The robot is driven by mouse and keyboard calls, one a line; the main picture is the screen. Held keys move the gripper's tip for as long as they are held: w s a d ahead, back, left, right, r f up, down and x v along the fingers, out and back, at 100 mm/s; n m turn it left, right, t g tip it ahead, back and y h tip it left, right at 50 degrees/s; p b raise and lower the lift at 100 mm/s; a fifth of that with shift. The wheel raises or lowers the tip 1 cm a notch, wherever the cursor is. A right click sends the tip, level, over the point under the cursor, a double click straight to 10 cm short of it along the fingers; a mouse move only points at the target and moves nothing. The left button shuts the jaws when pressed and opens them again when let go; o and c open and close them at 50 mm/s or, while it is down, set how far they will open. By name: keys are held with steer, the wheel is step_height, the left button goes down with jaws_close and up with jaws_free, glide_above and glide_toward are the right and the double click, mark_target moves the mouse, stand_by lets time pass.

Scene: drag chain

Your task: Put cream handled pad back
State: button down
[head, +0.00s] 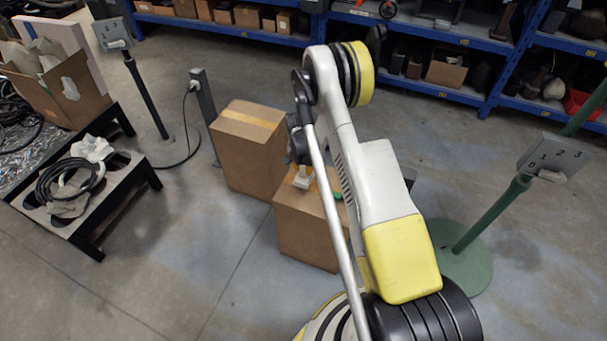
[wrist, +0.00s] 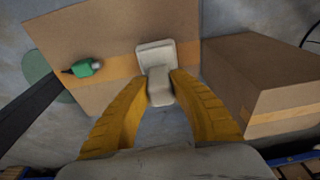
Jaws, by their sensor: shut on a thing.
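The cream handled pad (wrist: 155,55) has a square plate and a short handle. My gripper (wrist: 158,83) has its yellow fingers shut on the handle, one finger on each side. In the wrist view the pad overlaps the edge of a cardboard box (wrist: 105,35) with a tape strip. In the head view the pad (head: 302,178) shows at the top of the nearer box (head: 300,225), partly hidden by my arm. I cannot tell whether it touches the box.
A green item (wrist: 86,68) with a dark tip lies on the same box. A second taped box (wrist: 265,85) stands beside it. A numbered sign on a green post (head: 490,215) stands right. A black table with cables (head: 95,225) is left. Blue shelves (head: 425,35) line the back.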

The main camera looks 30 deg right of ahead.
step_height(320, 180, down, 2)
steer(key=shift+b, duration=0.3)
steer(key=shift+r, duration=0.1)
steer(key=c, duration=1.2)
jaws_free()
steer(key=shift+c, duration=0.2)
